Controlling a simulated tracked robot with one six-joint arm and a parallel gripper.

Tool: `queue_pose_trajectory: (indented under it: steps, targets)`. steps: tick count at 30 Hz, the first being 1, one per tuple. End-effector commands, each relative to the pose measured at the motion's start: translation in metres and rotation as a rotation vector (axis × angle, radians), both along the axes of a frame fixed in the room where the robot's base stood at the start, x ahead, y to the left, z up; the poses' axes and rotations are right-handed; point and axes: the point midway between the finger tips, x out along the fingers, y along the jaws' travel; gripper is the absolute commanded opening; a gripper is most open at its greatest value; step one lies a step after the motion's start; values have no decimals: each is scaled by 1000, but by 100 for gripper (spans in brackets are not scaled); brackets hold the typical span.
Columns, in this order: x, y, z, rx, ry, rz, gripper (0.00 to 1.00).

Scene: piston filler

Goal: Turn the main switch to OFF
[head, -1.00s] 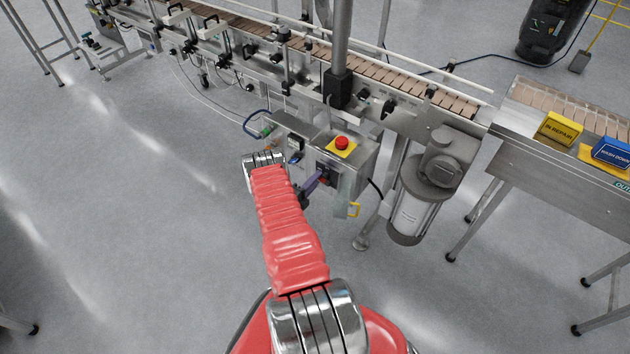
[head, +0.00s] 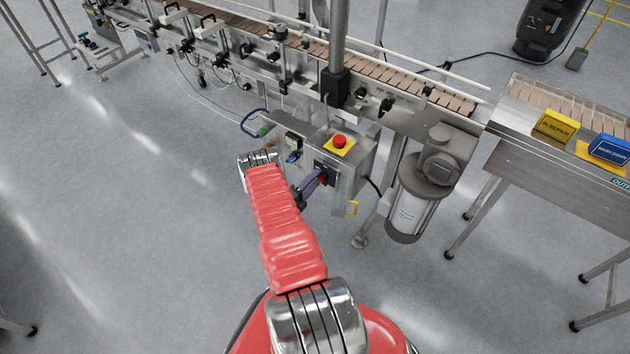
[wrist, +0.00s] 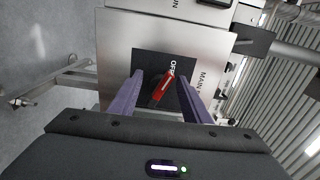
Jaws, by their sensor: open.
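My gripper (wrist: 160,78) is open, with one purple finger on each side of the handle. I cannot tell whether either finger touches it. In the head view my gripper (head: 318,179) is at the front of the grey control box (head: 352,165), and the handle is too small to read there.
A red emergency button (head: 340,141) on a yellow plate sits on top of the box. A smaller box (head: 293,142) with a blue switch is to the left.

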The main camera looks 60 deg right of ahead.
Motion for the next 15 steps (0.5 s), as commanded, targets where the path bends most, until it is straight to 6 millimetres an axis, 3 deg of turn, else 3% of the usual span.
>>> queue_pose_trajectory:
  steps: [15]
  targets:
    - [14,81,-1,1,2,3,43]
